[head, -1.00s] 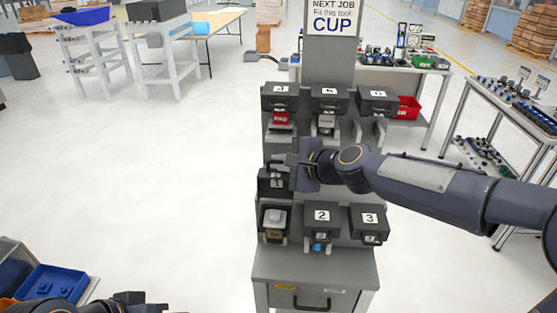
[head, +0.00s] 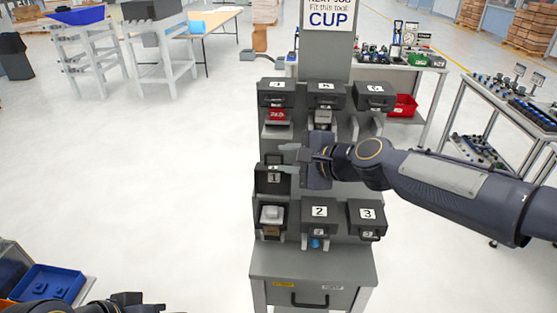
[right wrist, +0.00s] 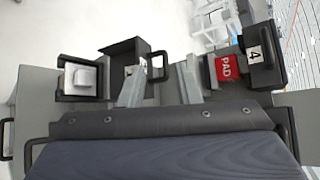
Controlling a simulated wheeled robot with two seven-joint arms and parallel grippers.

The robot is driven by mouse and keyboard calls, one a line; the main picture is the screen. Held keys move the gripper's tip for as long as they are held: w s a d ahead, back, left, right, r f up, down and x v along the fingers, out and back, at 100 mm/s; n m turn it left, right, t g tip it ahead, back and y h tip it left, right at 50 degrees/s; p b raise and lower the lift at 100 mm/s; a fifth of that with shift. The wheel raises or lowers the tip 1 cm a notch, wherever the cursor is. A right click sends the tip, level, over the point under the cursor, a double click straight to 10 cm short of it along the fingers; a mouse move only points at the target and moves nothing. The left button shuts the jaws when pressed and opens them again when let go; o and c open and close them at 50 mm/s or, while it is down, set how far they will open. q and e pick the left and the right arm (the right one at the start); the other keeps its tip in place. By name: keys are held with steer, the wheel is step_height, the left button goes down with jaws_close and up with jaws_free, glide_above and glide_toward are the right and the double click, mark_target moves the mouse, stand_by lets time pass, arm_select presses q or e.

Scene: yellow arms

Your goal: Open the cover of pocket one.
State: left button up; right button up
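The dark cover of pocket one (head: 272,180), marked 1, stands raised at the left of the lower row. Below it, pocket one is uncovered and a pale grey block (head: 271,215) shows in it. In the right wrist view the block (right wrist: 83,78) is at the left, beside the raised dark cover (right wrist: 122,52). My right gripper (head: 281,158) is just above and beside the raised cover, its two fingers apart with nothing held between them. Its fingers (right wrist: 160,78) also show in the wrist view. Whether a finger touches the cover is unclear. My left gripper (head: 128,302) is partly visible at the bottom left.
Covers 2 (head: 319,213) and 3 (head: 367,216) are down to the right in the same row. An upper row of covers (head: 326,92) sits above, with a red PAD item (head: 278,114) under the left one. A blue tray (head: 48,284) is at the lower left.

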steer(key=shift+v, duration=1.85)
steer(key=shift+s+a, duration=0.1)
steer(key=shift+a, duration=0.05)
